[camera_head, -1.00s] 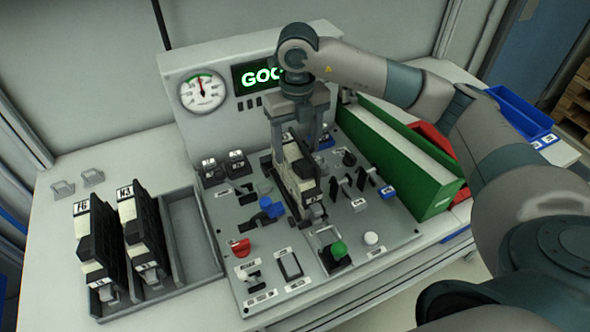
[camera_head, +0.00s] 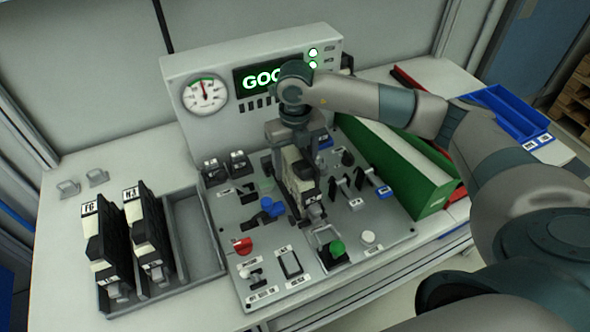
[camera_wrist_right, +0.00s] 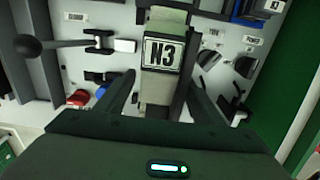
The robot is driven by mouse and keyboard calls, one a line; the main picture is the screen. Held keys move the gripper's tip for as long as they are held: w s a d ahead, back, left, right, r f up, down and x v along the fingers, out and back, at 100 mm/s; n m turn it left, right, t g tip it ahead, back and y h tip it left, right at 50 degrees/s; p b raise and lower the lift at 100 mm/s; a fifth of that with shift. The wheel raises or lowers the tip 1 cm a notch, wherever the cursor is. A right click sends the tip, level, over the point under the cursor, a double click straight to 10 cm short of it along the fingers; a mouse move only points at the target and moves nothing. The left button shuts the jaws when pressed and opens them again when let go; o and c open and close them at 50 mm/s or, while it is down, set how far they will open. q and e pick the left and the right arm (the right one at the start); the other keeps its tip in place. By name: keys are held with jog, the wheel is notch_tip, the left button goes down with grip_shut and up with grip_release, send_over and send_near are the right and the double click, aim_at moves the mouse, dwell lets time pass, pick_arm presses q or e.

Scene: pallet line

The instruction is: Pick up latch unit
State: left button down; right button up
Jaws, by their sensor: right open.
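A latch unit (camera_head: 300,174), pale with black sides, stands upright in the middle of the grey test panel (camera_head: 228,213). In the right wrist view the unit (camera_wrist_right: 160,84) shows an N3 label on its top. My right gripper (camera_head: 296,150) is directly above the unit, pointing down. In the right wrist view the gripper (camera_wrist_right: 163,98) is open, with one finger on each side of the unit. I cannot tell whether the fingers touch it. The unit's lower part is partly hidden. My left gripper is not in view.
Two similar units (camera_head: 106,243) (camera_head: 147,232) stand in a grey tray (camera_head: 197,238) at left; its right slot is empty. Levers, knobs and switches crowd the panel, including a green knob (camera_head: 337,248). A green box (camera_head: 428,180) and blue bin (camera_head: 512,113) are at right.

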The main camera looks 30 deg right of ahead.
jog(key=shift+f, duration=0.95)
jog(key=c, duration=1.4)
